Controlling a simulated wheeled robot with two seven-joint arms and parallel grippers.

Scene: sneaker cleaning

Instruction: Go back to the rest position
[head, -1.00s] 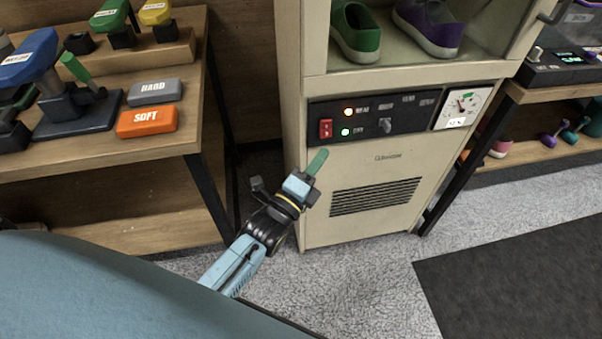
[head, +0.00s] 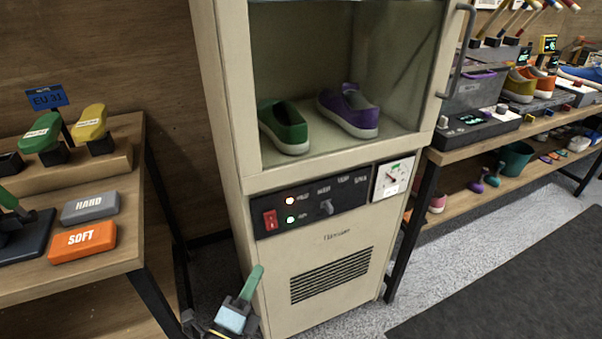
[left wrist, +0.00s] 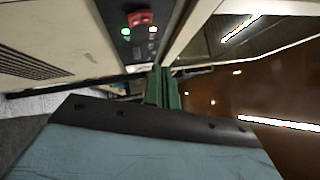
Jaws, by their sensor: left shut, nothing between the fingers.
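My left gripper (head: 255,276) shows at the bottom of the head view, in front of the lower left corner of the cream drying cabinet (head: 330,262). Its green fingers are shut together with nothing between them. In the left wrist view the green fingers (left wrist: 163,88) are pressed together, and the cabinet's red switch (left wrist: 140,18) and lights show beyond them. The gripper looks apart from the cabinet. A green shoe (head: 284,126) and a purple shoe (head: 349,110) stand inside the cabinet. My right gripper is in neither view.
A wooden table (head: 130,245) at left holds a grey HARD block (head: 90,207) and an orange SOFT block (head: 82,242). A long bench (head: 500,135) with devices and shoes stands at right. Open carpet (head: 440,255) and a dark mat (head: 520,290) lie in front.

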